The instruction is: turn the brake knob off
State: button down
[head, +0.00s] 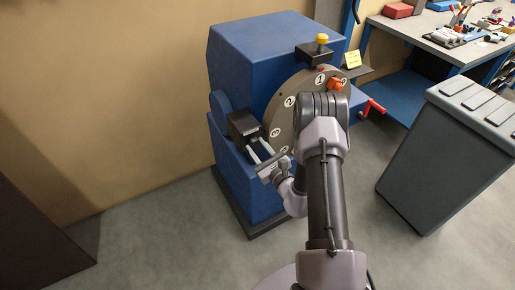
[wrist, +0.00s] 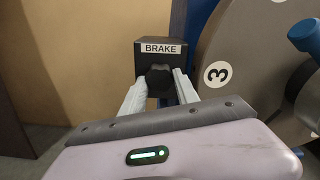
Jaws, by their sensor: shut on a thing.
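The brake knob (wrist: 158,80) is a black knob on the front of a dark box with a white "BRAKE" label (wrist: 161,48). In the wrist view my gripper (wrist: 159,86) has one pale finger on each side of the knob and is shut on it. In the head view the brake box (head: 243,125) sits at the left of the blue machine. My gripper (head: 259,149) reaches it from the front there. The knob itself is hard to make out in the head view, and its turn position is not clear in either view.
A grey numbered disc (head: 281,107) stands right of the brake box, partly behind my arm.

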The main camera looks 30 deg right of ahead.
jog(key=c, duration=0.9)
grip_release()
jog(key=s+p, duration=0.2)
jog(key=s, duration=1.5)
jog(key=shift+s+d+p, duration=0.25)
jog(key=shift+p, duration=0.05)
